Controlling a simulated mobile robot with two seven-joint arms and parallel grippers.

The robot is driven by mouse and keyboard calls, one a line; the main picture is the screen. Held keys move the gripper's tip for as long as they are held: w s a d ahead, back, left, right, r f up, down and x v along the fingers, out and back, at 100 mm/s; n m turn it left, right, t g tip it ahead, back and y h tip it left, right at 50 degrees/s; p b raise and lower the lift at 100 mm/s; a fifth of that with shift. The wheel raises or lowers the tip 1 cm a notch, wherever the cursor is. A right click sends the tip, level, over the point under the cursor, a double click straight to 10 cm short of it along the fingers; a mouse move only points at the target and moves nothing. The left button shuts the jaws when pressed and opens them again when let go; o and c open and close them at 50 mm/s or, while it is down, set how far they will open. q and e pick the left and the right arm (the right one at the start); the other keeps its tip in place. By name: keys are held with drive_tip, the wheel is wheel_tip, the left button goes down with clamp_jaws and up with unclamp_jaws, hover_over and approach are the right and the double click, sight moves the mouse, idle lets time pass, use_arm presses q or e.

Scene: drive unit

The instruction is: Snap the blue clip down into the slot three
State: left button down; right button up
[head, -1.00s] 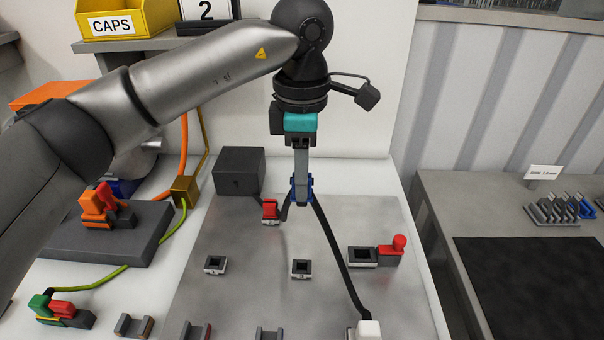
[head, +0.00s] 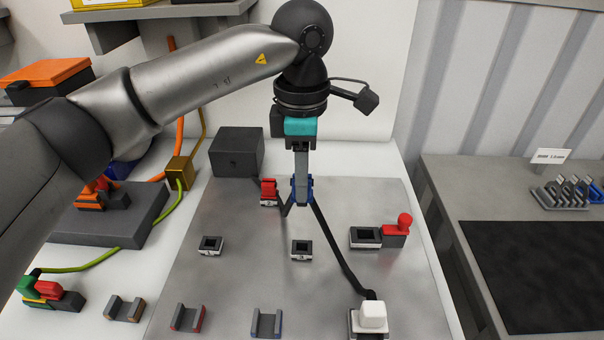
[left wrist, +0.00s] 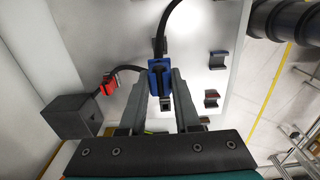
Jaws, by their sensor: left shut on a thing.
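My left gripper (head: 301,182) points down, shut on the blue clip (head: 301,192), above the grey metal plate (head: 225,290). In the left wrist view the blue clip (left wrist: 160,76) sits between the fingertips (left wrist: 160,88), with a black cable (head: 335,252) at it. The plate bears several small dark sockets, among them a left one (head: 210,245), a middle one (head: 301,250) and a right one (head: 366,237). U-shaped holders stand in front, one with blue edges (head: 266,323). No number shows, so I cannot tell which is slot three. My right gripper is not in view.
A red clip (head: 268,189) stands on the plate beside the dark box (head: 237,152). A red-knobbed part (head: 402,225) adjoins the right socket. The cable ends at a white plug (head: 372,315). A side table with a black mat (head: 535,270) stands right.

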sight(302, 205)
use_arm(q)
drive_tip(key=shift+f+b, duration=2.05)
drive_tip(key=shift+f, duration=0.8)
drive_tip(key=shift+f+b, duration=0.35)
drive_tip(key=shift+f, duration=0.1)
drive_tip(key=shift+f+b, duration=0.35)
drive_tip(key=shift+f, duration=0.15)
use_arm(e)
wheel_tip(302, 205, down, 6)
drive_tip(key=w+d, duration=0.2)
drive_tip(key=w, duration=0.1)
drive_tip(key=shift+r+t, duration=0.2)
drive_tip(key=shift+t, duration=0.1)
use_arm(q)
drive_tip(key=shift+f, duration=0.15)
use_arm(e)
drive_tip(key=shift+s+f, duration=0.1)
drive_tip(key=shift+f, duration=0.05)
use_arm(q)
drive_tip(key=shift+a+f+b, duration=0.25)
drive_tip(key=shift+f+b, duration=1)
drive_tip(key=shift+f, duration=0.05)
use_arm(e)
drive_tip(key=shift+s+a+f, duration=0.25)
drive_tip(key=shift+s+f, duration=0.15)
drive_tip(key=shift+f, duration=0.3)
